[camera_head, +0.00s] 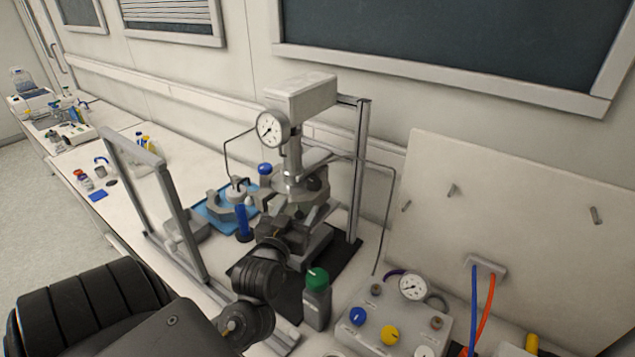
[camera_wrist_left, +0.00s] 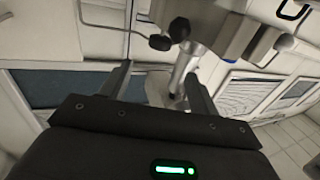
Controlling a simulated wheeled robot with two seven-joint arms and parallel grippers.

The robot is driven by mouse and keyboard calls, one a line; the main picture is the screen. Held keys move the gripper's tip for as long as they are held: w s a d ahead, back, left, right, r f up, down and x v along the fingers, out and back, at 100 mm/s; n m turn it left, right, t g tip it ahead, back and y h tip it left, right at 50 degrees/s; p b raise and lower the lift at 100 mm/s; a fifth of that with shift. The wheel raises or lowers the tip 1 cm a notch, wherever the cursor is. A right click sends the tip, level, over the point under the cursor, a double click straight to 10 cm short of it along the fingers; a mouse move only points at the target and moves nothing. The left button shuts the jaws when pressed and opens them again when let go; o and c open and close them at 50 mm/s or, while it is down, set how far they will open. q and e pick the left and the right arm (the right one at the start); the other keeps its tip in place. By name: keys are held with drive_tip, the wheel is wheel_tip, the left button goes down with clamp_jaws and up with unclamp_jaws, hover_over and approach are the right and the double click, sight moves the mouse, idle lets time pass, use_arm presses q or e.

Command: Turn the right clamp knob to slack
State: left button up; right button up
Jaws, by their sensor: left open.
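The pressure reactor (camera_head: 292,172) stands on the bench in the middle of the head view, with a gauge (camera_head: 271,128) on its upper left. A dark round knob (camera_head: 314,184) shows on the right of its clamp area. My left gripper (camera_head: 287,222) is at the front of the reactor, just below that knob, and partly blends with the dark parts there. In the left wrist view its two fingers (camera_wrist_left: 157,73) are apart, with a metal column (camera_wrist_left: 182,72) beyond them. Dark knobs (camera_wrist_left: 160,42) show above the fingers, apart from them. Which is the right clamp knob there I cannot tell.
A green-capped bottle (camera_head: 317,298) stands close to my left arm. A control box (camera_head: 372,318) with coloured knobs is at right. A blue tray (camera_head: 214,211) and a grey frame (camera_head: 184,221) are at left. An upright post (camera_head: 358,170) stands behind the reactor.

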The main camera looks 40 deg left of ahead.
sight(311, 187)
use_arm(q)
drive_tip(key=p+x, duration=0.3)
drive_tip(key=x, duration=0.6)
drive_tip(key=shift+r, duration=0.1)
drive_tip(key=shift+w+a, duration=0.15)
drive_tip(key=shift+w, duration=0.15)
drive_tip(key=shift+w+a, duration=0.1)
drive_tip(key=shift+w, duration=0.15)
drive_tip(key=shift+w+a, duration=0.1)
drive_tip(key=shift+w, duration=0.1)
drive_tip(key=c, duration=1)
drive_tip(key=shift+o, duration=0.2)
use_arm(e)
drive_tip(key=r, duration=0.1)
drive_tip(key=s+r, duration=0.1)
drive_tip(key=r, duration=0.1)
drive_tip(key=shift+s+a+r, duration=0.15)
drive_tip(key=shift+s+r, duration=0.1)
drive_tip(key=shift+s, duration=0.1)
